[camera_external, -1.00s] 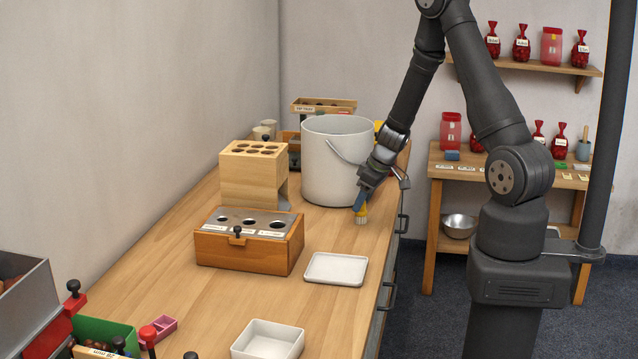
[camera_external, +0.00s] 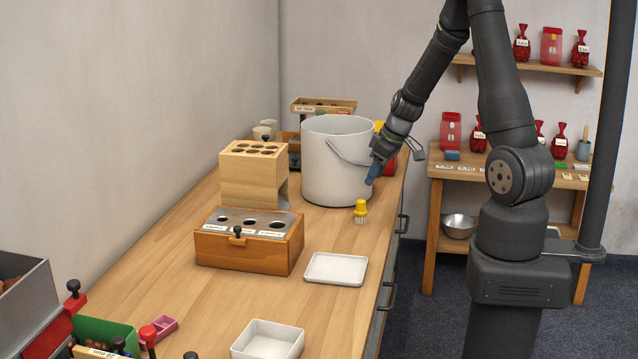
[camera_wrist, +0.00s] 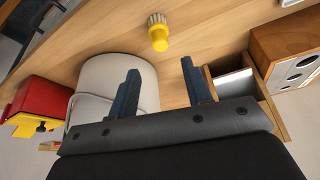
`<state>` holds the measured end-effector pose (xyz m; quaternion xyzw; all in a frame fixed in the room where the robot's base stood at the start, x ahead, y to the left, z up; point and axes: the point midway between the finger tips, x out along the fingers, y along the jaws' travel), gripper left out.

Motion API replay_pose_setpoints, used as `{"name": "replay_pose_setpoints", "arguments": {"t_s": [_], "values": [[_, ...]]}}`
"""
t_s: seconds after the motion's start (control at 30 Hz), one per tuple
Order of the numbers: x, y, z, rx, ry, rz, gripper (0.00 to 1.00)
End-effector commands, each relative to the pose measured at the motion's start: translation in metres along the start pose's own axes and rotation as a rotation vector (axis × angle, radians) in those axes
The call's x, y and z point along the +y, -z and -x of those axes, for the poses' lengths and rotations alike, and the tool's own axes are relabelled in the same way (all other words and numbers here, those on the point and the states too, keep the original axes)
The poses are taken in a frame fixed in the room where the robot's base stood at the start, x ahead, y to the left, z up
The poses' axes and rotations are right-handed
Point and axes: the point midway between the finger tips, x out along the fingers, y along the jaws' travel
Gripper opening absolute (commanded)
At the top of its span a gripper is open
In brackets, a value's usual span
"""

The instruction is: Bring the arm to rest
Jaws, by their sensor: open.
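My gripper (camera_external: 373,173) is raised above the workbench, in front of the right side of the large white bucket (camera_external: 330,165). In the wrist view its two dark blue fingers (camera_wrist: 160,90) are spread apart with nothing between them. A small brush (camera_external: 361,212) with a yellow handle and pale bristles stands on the bench below the gripper, apart from it. The brush also shows in the wrist view (camera_wrist: 158,36), beyond the fingertips.
A wooden box with a metal holed top (camera_external: 249,240), a taller wooden block with holes (camera_external: 254,180) and a flat white tray (camera_external: 336,269) stand on the bench. A square white dish (camera_external: 267,340) is nearer. A shelf table (camera_external: 433,200) stands at the right.

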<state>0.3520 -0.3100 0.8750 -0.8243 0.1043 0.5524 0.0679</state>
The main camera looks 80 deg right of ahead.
Motion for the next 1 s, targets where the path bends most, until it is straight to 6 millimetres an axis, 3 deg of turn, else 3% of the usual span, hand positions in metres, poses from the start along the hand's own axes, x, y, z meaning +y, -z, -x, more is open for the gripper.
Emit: {"name": "replay_pose_setpoints", "arguments": {"t_s": [0.23, 1.0], "values": [[0.000, 0.000, 0.034, 0.002, -0.003, 0.001, 0.45], [-0.001, 0.000, -0.070, -0.002, 0.002, -0.001, 0.45]]}}
